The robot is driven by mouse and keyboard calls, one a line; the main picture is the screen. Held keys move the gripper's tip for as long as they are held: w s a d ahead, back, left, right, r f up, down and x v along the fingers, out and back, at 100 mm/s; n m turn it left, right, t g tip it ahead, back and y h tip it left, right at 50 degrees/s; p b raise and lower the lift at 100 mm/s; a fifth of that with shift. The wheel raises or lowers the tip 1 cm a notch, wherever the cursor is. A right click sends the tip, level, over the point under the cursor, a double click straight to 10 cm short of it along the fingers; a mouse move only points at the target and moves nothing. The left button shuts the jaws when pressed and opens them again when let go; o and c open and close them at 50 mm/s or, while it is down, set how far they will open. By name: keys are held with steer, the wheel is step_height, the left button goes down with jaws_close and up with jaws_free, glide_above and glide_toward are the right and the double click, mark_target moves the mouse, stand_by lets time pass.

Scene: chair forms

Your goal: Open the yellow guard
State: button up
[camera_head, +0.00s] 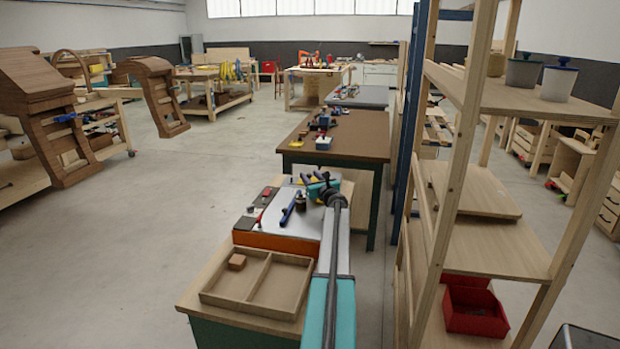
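My arm reaches forward from the bottom of the head view over a white-topped bench station (262,215). My gripper (318,184) seems to be at the arm's far end, small and partly hidden by the wrist and cable; its fingers cannot be made out. No yellow guard can be clearly identified on this station. A small yellow patch (296,144) shows on the brown-topped table (350,147) behind, too small to name. Blue-handled and red items lie on the white top left of my wrist.
A wooden two-compartment tray (240,300) with a small brown block (237,262) stands at the front. A wooden shelf unit (455,165) stands close on the right, with a red bin (474,312) low down. Open floor lies left.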

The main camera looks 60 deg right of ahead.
steer(key=b+v, duration=0.2)
steer(key=v, duration=1)
steer(key=shift+s+a, duration=0.15)
steer(key=shift+s, duration=0.15)
stand_by(0.4)
